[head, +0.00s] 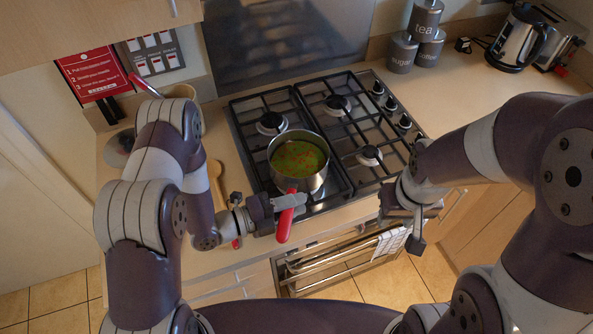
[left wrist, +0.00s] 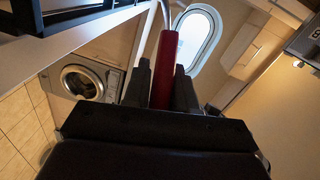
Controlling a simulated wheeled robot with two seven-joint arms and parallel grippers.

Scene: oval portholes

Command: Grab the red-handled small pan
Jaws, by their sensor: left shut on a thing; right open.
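The small pan (head: 311,182) is a steel pan with a red handle (head: 286,222) that points toward me. It sits on the front left part of the gas hob and holds a green and orange soup. My left gripper (head: 290,202) is shut on the red handle. In the left wrist view the handle (left wrist: 164,70) stands between the two dark fingers (left wrist: 160,85). The pan's body is out of that view. My right gripper (head: 403,228) is open and empty, in front of the hob's right side and apart from the pan.
The gas hob (head: 347,163) has black grates and a row of knobs at right. An oven door with a towel (head: 391,241) is below. Canisters (head: 403,52) and a kettle (head: 517,38) stand at the back right. A wooden spoon (head: 216,178) lies left of the hob.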

